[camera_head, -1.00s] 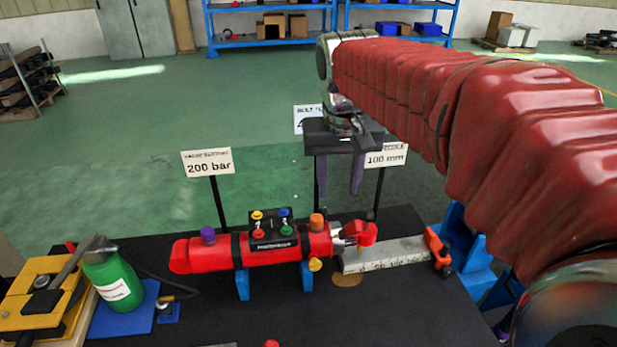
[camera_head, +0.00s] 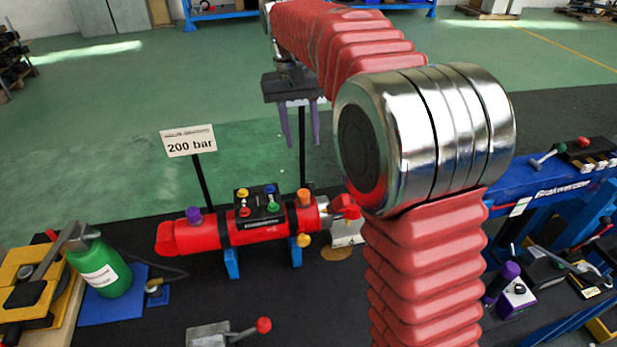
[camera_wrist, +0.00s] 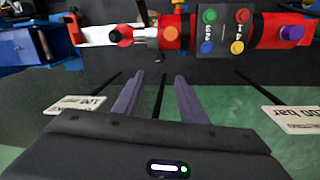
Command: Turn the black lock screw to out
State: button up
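My gripper (camera_head: 301,138) hangs above the far side of the black bench, its two purple-grey fingers apart and nothing between them. In the wrist view its open fingers (camera_wrist: 157,86) point toward the red cylinder (camera_wrist: 263,30). The red cylinder (camera_head: 270,232) lies on blue supports, with purple, orange and yellow knobs.
A 200 bar sign (camera_head: 189,141) stands behind the cylinder. A green bottle (camera_head: 101,268) and yellow device (camera_head: 28,285) are at the left. A red-knobbed lever (camera_head: 262,326) is at the front. A blue beam (camera_head: 540,205) and purple-knobbed box (camera_head: 517,297) are at the right.

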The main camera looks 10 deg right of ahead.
aim_at(309, 183)
jog(key=f, duration=0.4)
jog(key=d+f, duration=0.1)
jog(key=f, duration=0.8)
jog(key=shift+s+d+f, duration=0.15)
jog(key=shift+d+f, duration=0.15)
jog(key=shift+f, duration=0.05)
jog(key=shift+c, duration=0.4)
grip_shut()
